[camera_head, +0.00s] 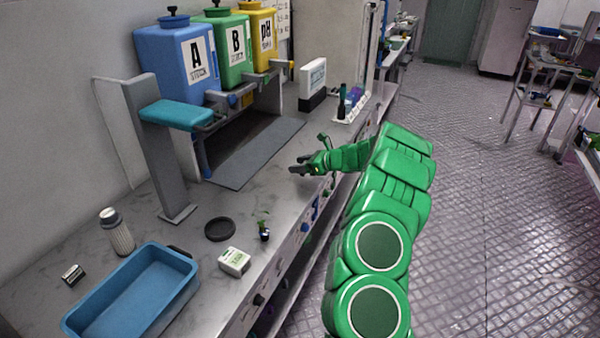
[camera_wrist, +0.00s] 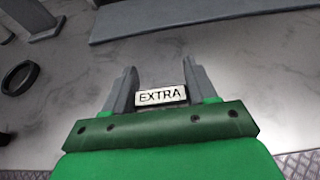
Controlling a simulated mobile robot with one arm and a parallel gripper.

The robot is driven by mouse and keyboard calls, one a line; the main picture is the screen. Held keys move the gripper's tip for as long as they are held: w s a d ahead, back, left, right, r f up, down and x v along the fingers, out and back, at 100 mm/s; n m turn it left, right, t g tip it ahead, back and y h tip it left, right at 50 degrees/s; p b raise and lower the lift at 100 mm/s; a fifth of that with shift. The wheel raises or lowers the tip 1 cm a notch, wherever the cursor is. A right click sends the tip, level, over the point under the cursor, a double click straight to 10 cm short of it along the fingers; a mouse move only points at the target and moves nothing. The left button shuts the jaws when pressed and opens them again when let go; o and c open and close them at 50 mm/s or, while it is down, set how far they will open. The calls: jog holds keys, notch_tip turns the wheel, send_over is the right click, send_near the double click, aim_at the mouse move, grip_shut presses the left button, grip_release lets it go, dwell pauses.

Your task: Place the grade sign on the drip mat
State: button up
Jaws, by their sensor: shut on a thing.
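My gripper (camera_head: 297,166) reaches over the counter from the right, just right of the dark grey drip mat (camera_head: 235,176). In the wrist view my gripper (camera_wrist: 160,84) is shut on the grade sign (camera_wrist: 162,96), a small white block reading EXTRA, held between the two grey fingers. The sign cannot be made out in the head view. The mat lies flat below the bottle rack, and its near edge shows as a grey strip along the top of the wrist view (camera_wrist: 200,20). The sign is apart from the mat, over bare counter.
Blue A, green B and yellow pH tanks (camera_head: 262,35) stand on a rack above the mat. A grey post (camera_head: 165,150) rises at the mat's left. A black round dish (camera_head: 220,229), a small white box (camera_head: 234,261) and a blue tray (camera_head: 135,290) are nearer. The mat looks empty.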

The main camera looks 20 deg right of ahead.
aim_at(300, 179)
jog(key=shift+w+f, duration=0.2)
jog(key=shift+f, duration=1.45)
jog(key=shift+f, duration=0.15)
jog(key=o, duration=1)
